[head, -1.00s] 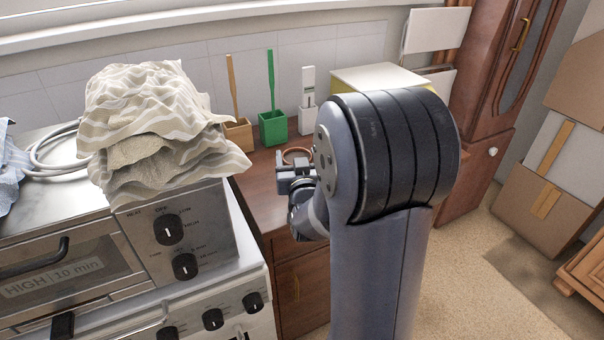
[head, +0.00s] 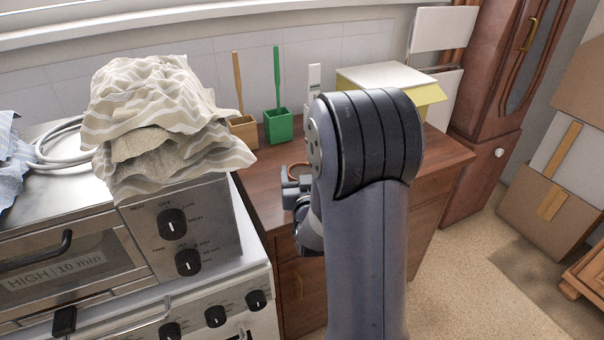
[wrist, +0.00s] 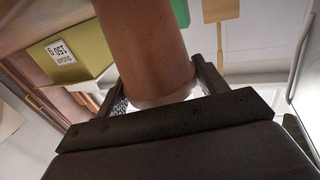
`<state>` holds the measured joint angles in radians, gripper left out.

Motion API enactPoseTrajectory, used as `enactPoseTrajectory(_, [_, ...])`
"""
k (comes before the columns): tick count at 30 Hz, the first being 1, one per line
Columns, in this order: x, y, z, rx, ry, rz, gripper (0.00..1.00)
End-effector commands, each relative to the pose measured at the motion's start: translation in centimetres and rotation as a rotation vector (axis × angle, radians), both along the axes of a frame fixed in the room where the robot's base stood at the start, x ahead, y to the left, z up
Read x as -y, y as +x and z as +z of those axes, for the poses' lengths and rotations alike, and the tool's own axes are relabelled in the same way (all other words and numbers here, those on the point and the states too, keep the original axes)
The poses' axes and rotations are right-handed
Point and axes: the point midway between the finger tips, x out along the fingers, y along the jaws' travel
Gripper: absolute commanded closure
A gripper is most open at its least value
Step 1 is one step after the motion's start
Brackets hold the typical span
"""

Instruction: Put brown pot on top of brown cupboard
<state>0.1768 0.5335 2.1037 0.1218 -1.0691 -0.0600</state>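The brown pot (wrist: 145,45) is a terracotta-coloured cylinder in the wrist view. It sits between the two fingers of my gripper (wrist: 163,90), which press close on both sides of it. In the head view only the pot's rim (head: 299,168) shows, just above my gripper (head: 292,189), and my arm hides the rest. The low brown cupboard (head: 262,185) has a flat wooden top, and the pot appears over its front part. I cannot tell whether the pot's base touches the top.
A wooden holder (head: 243,132), a green holder (head: 278,126) and a white one stand along the cupboard's back. A yellow box (head: 430,95) stands at right. A steel oven (head: 190,228) with striped cloths (head: 150,105) is at left. A tall brown cabinet (head: 500,80) stands far right.

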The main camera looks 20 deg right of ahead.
Motion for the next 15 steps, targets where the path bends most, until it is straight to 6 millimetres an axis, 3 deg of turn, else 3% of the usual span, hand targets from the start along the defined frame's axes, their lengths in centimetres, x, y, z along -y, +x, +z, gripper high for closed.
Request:
enactPoseTrajectory(7, [0.0,0.0,0.04,-0.001,0.0,0.0,0.12])
enactPoseTrajectory(15, [0.0,0.0,0.16,-0.001,0.0,0.0,0.12])
